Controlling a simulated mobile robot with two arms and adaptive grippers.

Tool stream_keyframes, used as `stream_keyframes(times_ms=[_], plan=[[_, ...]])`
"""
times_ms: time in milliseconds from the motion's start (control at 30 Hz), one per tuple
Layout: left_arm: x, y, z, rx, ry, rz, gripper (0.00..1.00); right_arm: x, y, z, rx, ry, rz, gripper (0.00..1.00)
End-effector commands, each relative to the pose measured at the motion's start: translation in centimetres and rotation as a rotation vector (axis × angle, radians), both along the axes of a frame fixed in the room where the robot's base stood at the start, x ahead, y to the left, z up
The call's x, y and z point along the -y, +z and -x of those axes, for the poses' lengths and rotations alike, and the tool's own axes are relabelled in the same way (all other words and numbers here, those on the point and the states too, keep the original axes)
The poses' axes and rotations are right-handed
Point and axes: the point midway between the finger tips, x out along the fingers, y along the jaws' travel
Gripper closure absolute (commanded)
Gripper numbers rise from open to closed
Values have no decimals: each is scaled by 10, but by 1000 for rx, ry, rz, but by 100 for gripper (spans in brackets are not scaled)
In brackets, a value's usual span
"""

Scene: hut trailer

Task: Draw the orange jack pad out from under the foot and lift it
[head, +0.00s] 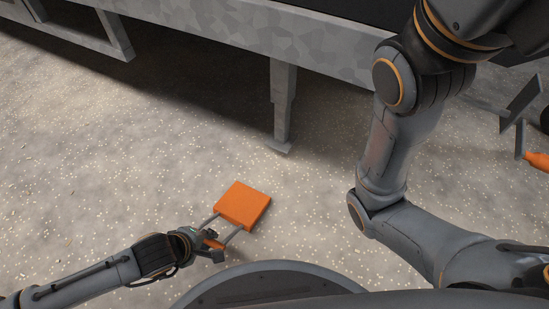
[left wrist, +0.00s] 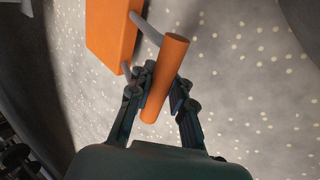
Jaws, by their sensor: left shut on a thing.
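The orange jack pad (head: 242,205) is a thick square block, clear of the grey foot (head: 279,148) and nearer to me. Two grey bars join it to an orange handle (left wrist: 165,75). My left gripper (head: 208,245) is shut on this handle, whose end stands out past the fingers in the left wrist view. Part of the pad (left wrist: 110,32) shows at the top left there. I cannot tell for sure whether the pad touches the ground. The foot hangs at the bottom of the trailer's grey leg (head: 283,100). My right gripper is out of view.
The trailer's grey frame rail (head: 230,38) runs across the top, with a step frame (head: 115,45) at the left. A grey bracket (head: 520,100) and an orange grip (head: 537,160) are at the right. Speckled ground left of the pad is clear.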

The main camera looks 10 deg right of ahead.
Motion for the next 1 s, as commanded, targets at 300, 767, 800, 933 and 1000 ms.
stream_keyframes(times_ms=[300,767,800,933,1000], plan=[[0,-14,-1,2,0,1,100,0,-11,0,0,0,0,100],[0,-32,0,1,0,1,100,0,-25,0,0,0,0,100],[0,-33,0,1,0,1,100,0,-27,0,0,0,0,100],[0,-39,0,0,0,1,100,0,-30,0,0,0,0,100],[0,-41,0,0,0,1,100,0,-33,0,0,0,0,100]])
